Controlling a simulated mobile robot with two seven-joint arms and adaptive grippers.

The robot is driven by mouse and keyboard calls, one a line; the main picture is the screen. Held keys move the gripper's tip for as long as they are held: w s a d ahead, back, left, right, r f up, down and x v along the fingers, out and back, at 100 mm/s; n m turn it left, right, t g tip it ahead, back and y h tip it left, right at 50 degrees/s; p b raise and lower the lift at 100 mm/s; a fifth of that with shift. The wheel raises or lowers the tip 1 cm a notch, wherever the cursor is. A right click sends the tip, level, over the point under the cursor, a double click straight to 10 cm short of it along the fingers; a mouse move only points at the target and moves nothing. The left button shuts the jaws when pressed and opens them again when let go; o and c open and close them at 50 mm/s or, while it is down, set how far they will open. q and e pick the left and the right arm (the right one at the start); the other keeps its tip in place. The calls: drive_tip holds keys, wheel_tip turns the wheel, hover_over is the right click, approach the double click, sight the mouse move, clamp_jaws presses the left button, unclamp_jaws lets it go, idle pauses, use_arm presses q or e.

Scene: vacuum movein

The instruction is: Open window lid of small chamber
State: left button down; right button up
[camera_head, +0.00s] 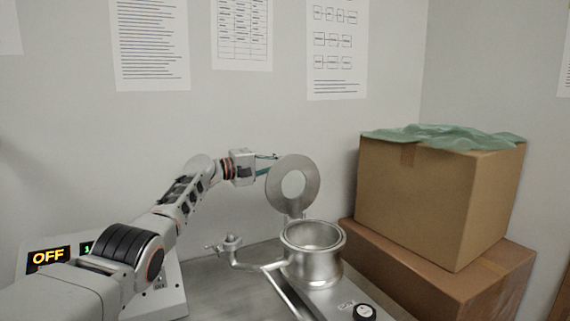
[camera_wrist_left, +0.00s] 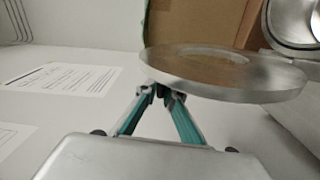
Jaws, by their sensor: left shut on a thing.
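The small chamber (camera_head: 313,262) is a round silver metal pot on the table, with its mouth uncovered. Its round window lid (camera_head: 273,184), a metal disc with a glass centre, stands raised near upright above the chamber's back edge. My left gripper (camera_head: 270,157) is at the upper left rim of the lid, its fingers shut on the rim. In the left wrist view the teal fingers (camera_wrist_left: 160,92) meet at the edge of the lid (camera_wrist_left: 225,88). Part of the chamber (camera_wrist_left: 292,22) shows at the top right there. My right gripper is in neither view.
Stacked cardboard boxes (camera_head: 425,200) with a green cloth (camera_head: 445,137) on top stand right of the chamber. A pipe with a valve (camera_head: 230,243) sticks out at the chamber's left. A control box with an OFF display (camera_head: 48,257) stands at the left. The wall is close behind.

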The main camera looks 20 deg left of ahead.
use_arm(q)
drive_tip(key=shift+a, duration=0.15)
drive_tip(key=c, duration=2.2)
unclamp_jaws()
drive_tip(key=shift+v, duration=5.95)
